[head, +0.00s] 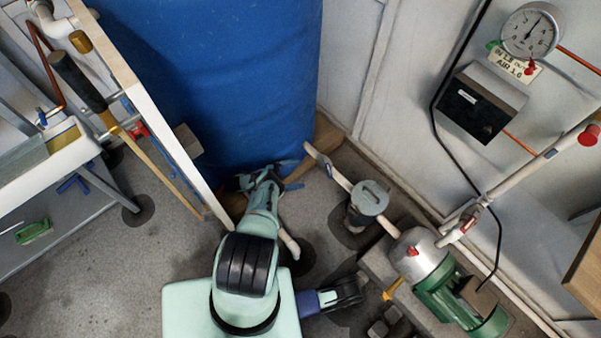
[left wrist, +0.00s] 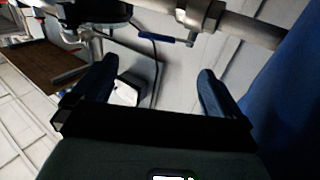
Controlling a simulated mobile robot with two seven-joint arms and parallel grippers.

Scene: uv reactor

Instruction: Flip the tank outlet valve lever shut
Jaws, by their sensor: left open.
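The blue tank (head: 225,70) stands at the top middle of the head view. My left gripper (head: 272,178) is low at the tank's front, partly hidden by my own arm. In the left wrist view my left gripper (left wrist: 155,75) is open, with nothing between its fingers. A blue lever (left wrist: 182,42) lies beside a metal fitting (left wrist: 203,12) on a pale pipe (left wrist: 250,27), beyond the fingertips and apart from them. The tank (left wrist: 292,90) fills the right edge there. In the head view I cannot make out the lever. My right gripper cannot be made out.
A grey-capped canister (head: 370,197) and a green pump (head: 440,290) stand right of my arm. A pressure gauge (head: 531,31) and black box (head: 480,101) are on the wall. A white-edged frame (head: 160,130) stands left. Floor shows at lower left.

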